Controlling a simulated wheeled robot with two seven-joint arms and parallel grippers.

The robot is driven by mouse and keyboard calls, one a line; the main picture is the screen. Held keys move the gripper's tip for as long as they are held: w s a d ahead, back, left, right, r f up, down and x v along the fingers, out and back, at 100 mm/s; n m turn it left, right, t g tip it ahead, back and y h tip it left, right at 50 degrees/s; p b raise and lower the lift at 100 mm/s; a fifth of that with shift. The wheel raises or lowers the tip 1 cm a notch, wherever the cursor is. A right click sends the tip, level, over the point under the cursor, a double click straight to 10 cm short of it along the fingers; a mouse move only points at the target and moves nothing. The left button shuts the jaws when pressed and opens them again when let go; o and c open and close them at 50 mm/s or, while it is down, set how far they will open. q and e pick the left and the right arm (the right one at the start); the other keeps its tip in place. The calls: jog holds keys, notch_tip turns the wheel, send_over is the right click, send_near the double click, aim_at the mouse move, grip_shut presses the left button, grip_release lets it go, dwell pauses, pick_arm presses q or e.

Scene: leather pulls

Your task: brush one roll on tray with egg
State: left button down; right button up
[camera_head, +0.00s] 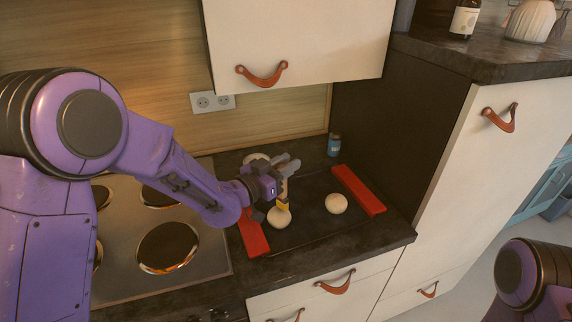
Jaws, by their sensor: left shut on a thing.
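My left gripper (277,182) is over the dark tray (308,222) on the counter. It is shut on a brush (284,205), whose yellowish end points down. The brush end is right at the upper edge of a pale round roll (279,218) near the tray's left side; I cannot tell if they touch. A second roll (336,203) lies on the right part of the tray. Another pale round thing (256,158) shows behind my gripper, partly hidden; I cannot tell if it is a roll or a bowl. My right gripper is out of view.
Red bars (253,233) (358,190) lie along the tray's left and right sides. A stove with dark burners (168,247) is to the left. A small blue jar (334,145) stands behind. A tall cabinet (455,165) bounds the right; a wall cabinet (300,35) hangs above.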

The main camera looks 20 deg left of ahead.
pick_arm(q)
jog(key=shift+s, duration=0.1)
jog(key=shift+v, duration=1.05)
jog(key=shift+f+b, duration=0.15)
jog(key=shift+b, duration=0.3)
dwell(1.0)
jog(key=shift+x, duration=1.15)
jog(key=shift+s+a, duration=0.1)
jog(key=shift+v, duration=1)
jog(key=shift+f, duration=0.1)
